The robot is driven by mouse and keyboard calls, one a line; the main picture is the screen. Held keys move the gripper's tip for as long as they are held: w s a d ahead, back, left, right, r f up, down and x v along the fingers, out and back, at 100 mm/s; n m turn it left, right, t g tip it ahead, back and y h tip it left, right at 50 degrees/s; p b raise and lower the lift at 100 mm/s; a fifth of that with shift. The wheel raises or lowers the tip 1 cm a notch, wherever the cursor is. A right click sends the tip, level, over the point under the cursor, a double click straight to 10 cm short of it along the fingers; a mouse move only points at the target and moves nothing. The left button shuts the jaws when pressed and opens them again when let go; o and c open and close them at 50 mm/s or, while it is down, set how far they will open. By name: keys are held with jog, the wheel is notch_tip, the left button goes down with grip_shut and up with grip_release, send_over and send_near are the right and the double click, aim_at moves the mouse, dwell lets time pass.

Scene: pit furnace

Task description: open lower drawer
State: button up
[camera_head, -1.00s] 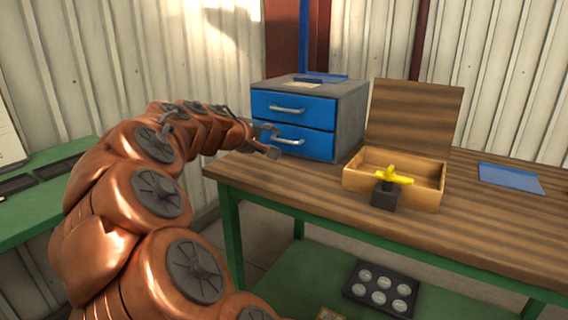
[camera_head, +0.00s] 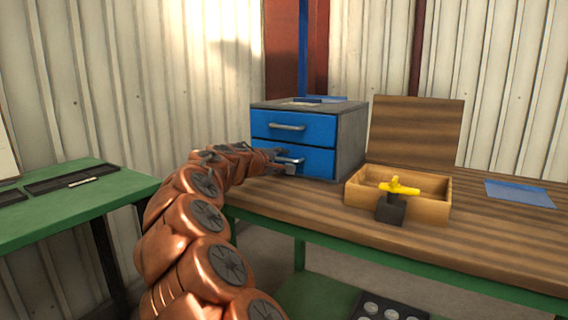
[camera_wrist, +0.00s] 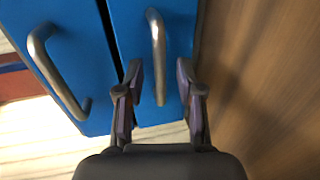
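The grey cabinet (camera_head: 350,140) stands on the wooden bench with two blue drawers, both looking shut. The upper drawer (camera_head: 320,131) has a metal bar handle, seen at left in the wrist view (camera_wrist: 55,70). The lower drawer (camera_head: 318,162) is just above the bench top; its handle (camera_head: 291,160) is partly hidden by my gripper. In the wrist view, the lower handle (camera_wrist: 157,55) lies ahead between the two finger lines. My gripper (camera_wrist: 159,88) is open, one finger each side of the handle's near end. I cannot tell whether either finger touches it.
An open wooden box (camera_head: 430,208) sits right of the cabinet, with a yellow-handled dark part (camera_head: 391,207) in front. A blue sheet (camera_head: 519,194) lies further right. A green table (camera_head: 70,205) stands at left. The bench's front edge runs below my arm.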

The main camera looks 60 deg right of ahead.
jog(key=shift+x, duration=0.85)
grip_shut()
